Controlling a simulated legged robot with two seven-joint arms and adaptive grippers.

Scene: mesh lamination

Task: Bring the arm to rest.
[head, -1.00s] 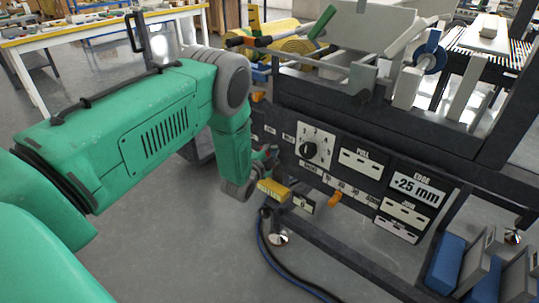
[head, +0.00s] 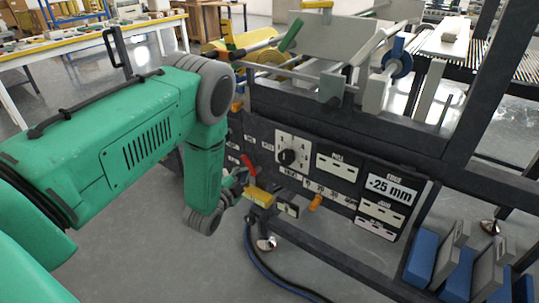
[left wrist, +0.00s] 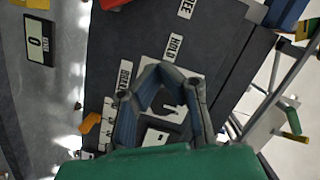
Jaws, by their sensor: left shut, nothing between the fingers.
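My left arm is green with grey joints and comes in from the left in the head view. My left gripper (head: 238,181) is at the left end of the machine's dark control panel, partly hidden by my wrist. In the left wrist view the gripper (left wrist: 160,70) shows as two bluish-grey jointed fingers with their tips together, holding nothing. The dark panel (left wrist: 220,45) with BRAKE, HOLD and FREE labels lies behind the fingers. I cannot tell whether they touch it. A red lever (head: 248,163) and a yellow block (head: 257,196) are close to the gripper in the head view.
The panel carries a black knob (head: 287,157), an orange handle (head: 315,203) and a "-25 mm" display (head: 389,186). Blue-and-grey blocks (head: 455,265) sit at lower right. Cables (head: 262,270) lie on the floor. A yellow-edged table (head: 110,33) stands behind. Floor below my arm is open.

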